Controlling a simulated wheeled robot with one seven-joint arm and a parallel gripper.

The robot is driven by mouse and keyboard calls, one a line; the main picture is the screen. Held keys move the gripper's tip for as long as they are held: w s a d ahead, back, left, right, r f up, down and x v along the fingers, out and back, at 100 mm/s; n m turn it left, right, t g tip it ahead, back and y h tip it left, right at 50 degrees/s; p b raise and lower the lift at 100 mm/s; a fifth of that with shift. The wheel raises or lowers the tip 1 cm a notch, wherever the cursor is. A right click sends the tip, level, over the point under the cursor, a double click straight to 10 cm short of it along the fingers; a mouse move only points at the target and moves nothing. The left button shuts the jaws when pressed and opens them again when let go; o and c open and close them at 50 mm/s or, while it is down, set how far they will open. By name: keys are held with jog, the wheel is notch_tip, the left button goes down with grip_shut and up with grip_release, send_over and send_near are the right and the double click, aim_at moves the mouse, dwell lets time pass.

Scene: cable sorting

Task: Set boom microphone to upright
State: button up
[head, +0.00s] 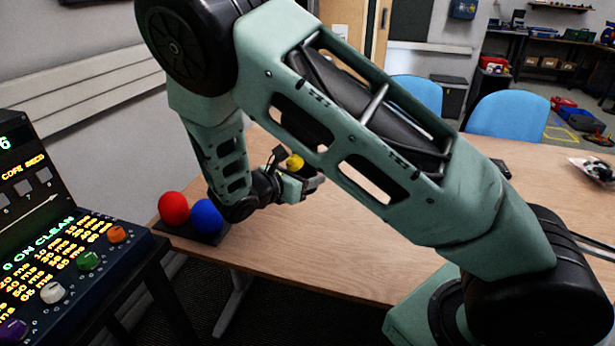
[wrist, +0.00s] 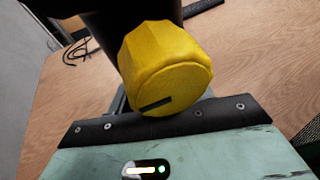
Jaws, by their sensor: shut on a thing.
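A yellow faceted knob-like piece (wrist: 165,65) with a dark slot fills the middle of the wrist view, in front of a black body. It shows in the head view as a small yellow spot (head: 295,162) at my gripper (head: 308,184). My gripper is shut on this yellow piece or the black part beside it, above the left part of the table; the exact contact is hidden. A red ball (head: 173,207) and a blue ball (head: 207,214) sit on a dark base at the table's left end. I cannot tell which part is the boom microphone.
The wooden table (head: 340,255) is largely bare under my arm. A lit control panel (head: 60,255) with coloured knobs stands at the left. Blue chairs (head: 508,118) stand behind the table. Thin dark cable (wrist: 75,48) lies at the upper left of the wrist view.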

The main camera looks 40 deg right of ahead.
jog(key=shift+w, duration=0.15)
dwell(0.5)
jog(key=o, duration=1.4)
jog(key=shift+a, duration=0.1)
jog(key=b+v, duration=0.1)
jog(key=v, duration=1.6)
jog(key=shift+a+r, duration=0.15)
